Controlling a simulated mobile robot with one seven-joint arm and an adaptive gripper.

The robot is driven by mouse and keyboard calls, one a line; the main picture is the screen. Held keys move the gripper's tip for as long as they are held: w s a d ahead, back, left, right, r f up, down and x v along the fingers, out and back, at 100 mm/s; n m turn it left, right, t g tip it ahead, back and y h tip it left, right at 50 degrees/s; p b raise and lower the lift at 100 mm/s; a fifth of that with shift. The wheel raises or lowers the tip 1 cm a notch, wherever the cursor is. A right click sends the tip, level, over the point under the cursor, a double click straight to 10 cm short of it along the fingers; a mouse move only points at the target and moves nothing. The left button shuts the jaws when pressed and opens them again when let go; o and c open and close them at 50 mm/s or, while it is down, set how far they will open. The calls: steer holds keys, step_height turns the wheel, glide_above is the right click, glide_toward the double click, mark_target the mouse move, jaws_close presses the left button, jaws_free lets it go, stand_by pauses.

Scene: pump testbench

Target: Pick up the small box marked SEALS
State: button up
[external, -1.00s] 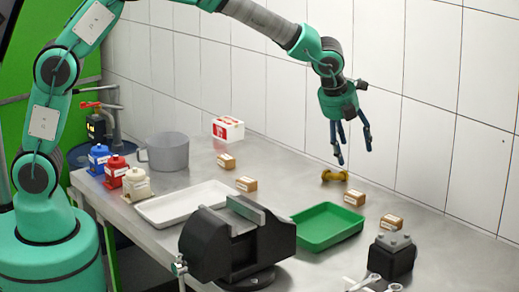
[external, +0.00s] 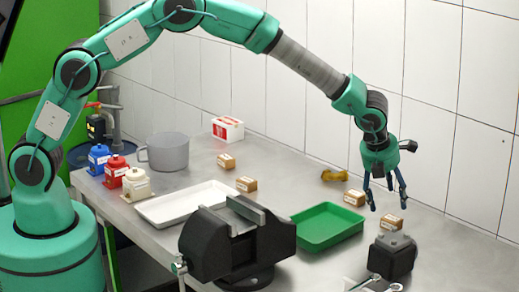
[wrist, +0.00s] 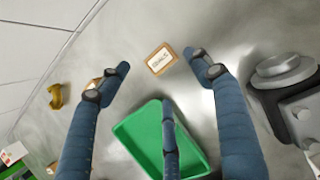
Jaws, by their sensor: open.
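A small cardboard box with a white label (wrist: 161,60) lies on the bench between and beyond my fingertips in the wrist view; its small label appears to read SEALS. In the external view this box (external: 390,225) is the rightmost small box, right of the green tray. My gripper (external: 388,203) hangs above it, pointing down, with its fingers spread and nothing between them. In the wrist view my gripper's blue fingers (wrist: 158,64) are apart. Another small box (external: 354,198) stands behind the green tray; its label is too small to read.
The green tray (external: 310,241) and black vise (external: 215,249) are to the left. A dark pump block (external: 391,256) stands close in front of the box, an obstacle. A brass part (external: 334,176) and more small boxes (external: 246,184) lie farther left. The tiled wall is behind.

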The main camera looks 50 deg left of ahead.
mark_target(392, 218)
steer(key=shift+w+f, duration=0.2)
steer(key=shift+f, duration=0.35)
steer(key=shift+b+x, duration=0.65)
steer(key=shift+x, duration=2.5)
steer(key=c, duration=1.3)
